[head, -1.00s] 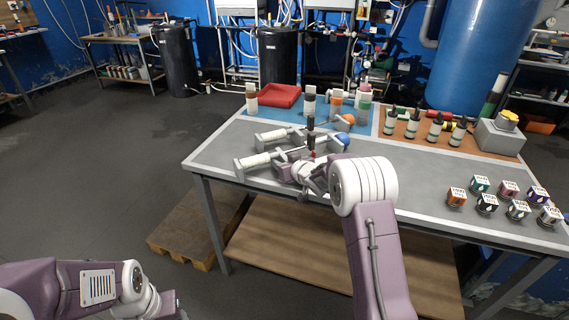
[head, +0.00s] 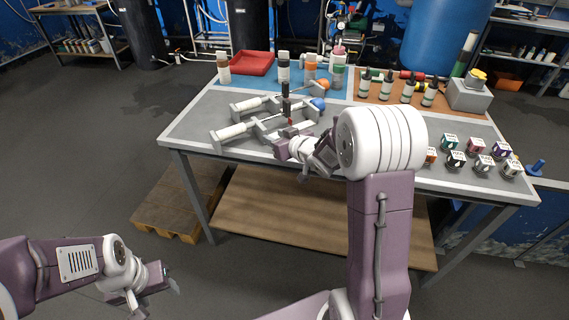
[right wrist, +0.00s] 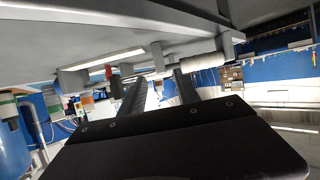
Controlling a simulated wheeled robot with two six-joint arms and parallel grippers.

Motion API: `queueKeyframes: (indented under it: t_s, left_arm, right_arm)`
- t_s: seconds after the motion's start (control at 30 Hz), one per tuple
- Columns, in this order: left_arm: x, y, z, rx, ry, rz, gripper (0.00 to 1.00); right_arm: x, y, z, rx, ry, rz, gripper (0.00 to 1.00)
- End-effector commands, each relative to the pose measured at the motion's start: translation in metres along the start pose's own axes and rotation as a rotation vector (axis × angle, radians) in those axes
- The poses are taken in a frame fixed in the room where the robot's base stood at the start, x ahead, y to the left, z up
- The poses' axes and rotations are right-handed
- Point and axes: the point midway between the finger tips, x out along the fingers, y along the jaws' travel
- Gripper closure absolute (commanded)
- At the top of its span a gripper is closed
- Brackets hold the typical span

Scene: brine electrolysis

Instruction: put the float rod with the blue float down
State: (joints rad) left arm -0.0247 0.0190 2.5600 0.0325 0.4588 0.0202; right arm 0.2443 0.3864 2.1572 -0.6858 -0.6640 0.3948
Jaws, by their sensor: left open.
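The blue float (head: 318,103) shows at the right end of a grey stand on the table, its thin rod running left toward the dark upright piece. Two grey stands hold white cylinders, one farther back (head: 252,105) and one nearer (head: 234,131). My left gripper (head: 152,295) is open, low at the left, off the table.
An orange float (head: 323,85) lies behind the blue one. A red tray (head: 251,63) and several bottles stand at the back. Dark-capped bottles (head: 408,91) stand on the brown mat. Several labelled cubes (head: 456,158) sit at the front right. A grey box (head: 467,95) stands at the right.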

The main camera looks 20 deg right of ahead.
Motion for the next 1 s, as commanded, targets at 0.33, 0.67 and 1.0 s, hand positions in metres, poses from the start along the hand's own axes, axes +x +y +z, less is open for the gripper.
queueKeyframes:
  t_s: [0.33,0.67,1.0]
  left_arm:
    - [0.000,0.000,0.000,0.000,0.000,0.000,0.44]
    - [0.000,0.000,0.000,0.000,0.000,0.000,0.44]
    - [-0.022,0.000,-0.002,0.000,0.000,0.000,0.44]
  right_arm:
    - [-0.098,-0.031,0.138,0.094,-0.615,0.184,0.62]
    - [-0.213,-0.097,0.220,0.193,-1.072,0.115,0.62]
    - [-0.221,-0.096,0.198,0.194,-1.070,0.117,0.62]
